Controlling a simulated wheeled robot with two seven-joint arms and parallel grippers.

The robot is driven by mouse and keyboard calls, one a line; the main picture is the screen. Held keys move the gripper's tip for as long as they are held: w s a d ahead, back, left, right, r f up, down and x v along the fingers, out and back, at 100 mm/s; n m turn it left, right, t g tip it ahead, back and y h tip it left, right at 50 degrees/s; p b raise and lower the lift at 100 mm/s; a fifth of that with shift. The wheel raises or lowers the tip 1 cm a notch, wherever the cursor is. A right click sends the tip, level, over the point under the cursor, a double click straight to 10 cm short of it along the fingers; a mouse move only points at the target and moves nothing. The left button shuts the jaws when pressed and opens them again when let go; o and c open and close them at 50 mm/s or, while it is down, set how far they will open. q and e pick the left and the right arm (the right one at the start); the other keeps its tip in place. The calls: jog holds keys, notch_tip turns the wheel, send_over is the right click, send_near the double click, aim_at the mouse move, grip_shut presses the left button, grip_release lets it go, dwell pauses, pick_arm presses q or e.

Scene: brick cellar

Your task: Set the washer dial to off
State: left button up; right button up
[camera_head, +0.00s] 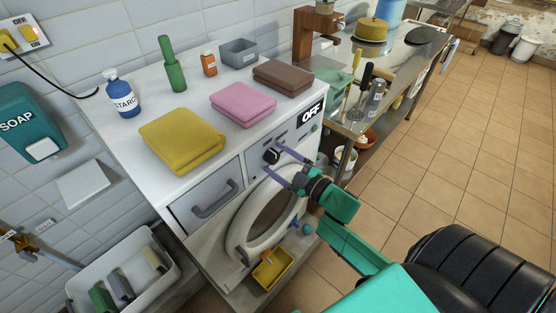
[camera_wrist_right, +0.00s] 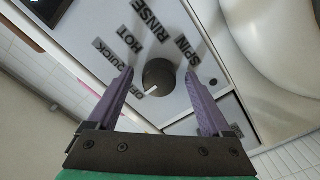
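The washer (camera_head: 205,185) stands against the tiled wall, with a black sign or display reading OFF (camera_head: 311,113) at its top right. Its dark round dial (camera_head: 271,155) is on the front panel; it also shows in the right wrist view (camera_wrist_right: 162,75). The dial's white mark points to the lower left, at the OFF label (camera_wrist_right: 138,95). QUICK, HOT, RINSE and SPIN are printed around it. My right gripper (camera_head: 273,160) is open, its purple fingers on either side of the dial with gaps to it in the wrist view (camera_wrist_right: 160,82). My left gripper is not in view.
The drawer handle (camera_head: 215,200) is left of the dial, the round door (camera_head: 240,245) below. Tiled floor is free at right.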

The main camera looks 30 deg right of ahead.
jog(key=shift+s+d+f, duration=0.1)
jog(key=shift+s+d, duration=0.05)
jog(key=shift+s, duration=0.2)
jog(key=b+v, duration=0.2)
jog(key=v, duration=1.1)
jog(key=shift+s+d, duration=0.15)
jog(key=shift+s, duration=0.2)
